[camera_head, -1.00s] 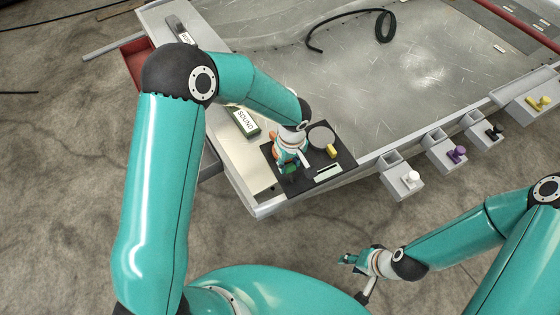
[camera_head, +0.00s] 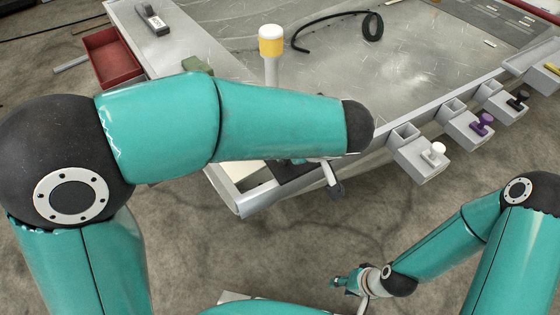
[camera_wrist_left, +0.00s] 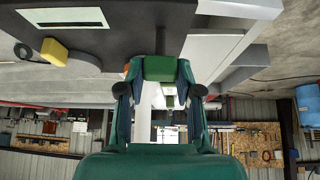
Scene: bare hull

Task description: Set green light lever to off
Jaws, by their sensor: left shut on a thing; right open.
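A green block (camera_wrist_left: 159,68), which looks like the green lever's handle, sits at the edge of the dark panel (camera_wrist_left: 130,30) in the left wrist view. My left gripper (camera_wrist_left: 160,76) is shut on it, one finger on each side. Which way the lever points cannot be told. In the head view my left forearm hides the left gripper and most of the panel. My right gripper (camera_head: 347,284) is open and empty, low in the head view, away from the panel and the hull.
A yellow knob (camera_wrist_left: 54,52) and a white label (camera_wrist_left: 67,18) are on the panel. A post with a yellow-and-white top (camera_head: 271,41) stands behind my left forearm. Grey holders with white (camera_head: 434,152), purple (camera_head: 482,124) and black (camera_head: 518,100) knobs line the hull's edge. A black hose (camera_head: 340,32) lies behind.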

